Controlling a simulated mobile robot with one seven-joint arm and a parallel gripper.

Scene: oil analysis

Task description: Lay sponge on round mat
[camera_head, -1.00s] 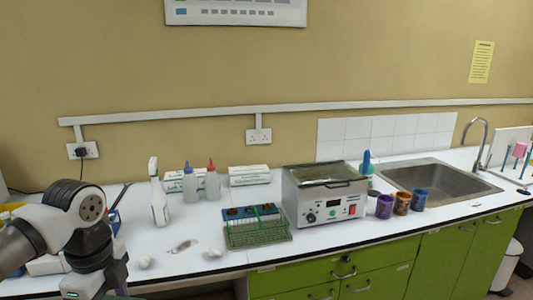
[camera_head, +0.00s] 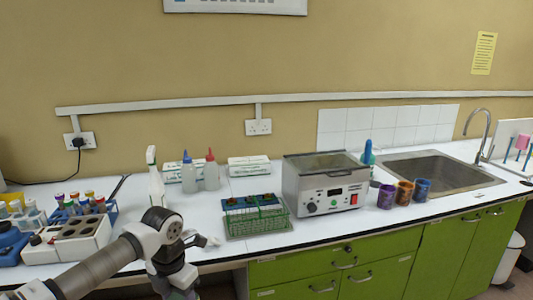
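I cannot make out a sponge or a round mat for certain in this view. My arm comes in from the lower left over the bench's front edge, and its far part runs down out of the bottom of the picture. My gripper's fingers do not show, so I cannot see whether they hold anything. A small pale object (camera_head: 213,241) lies on the white bench just right of my arm, too small to name.
A green tube rack (camera_head: 258,222) and a heating bath (camera_head: 325,185) stand right of my arm. A spray bottle (camera_head: 155,180) and squeeze bottles (camera_head: 211,172) stand behind. Sample tubes (camera_head: 85,203) crowd the left. Cups (camera_head: 404,192) stand before the sink (camera_head: 440,177).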

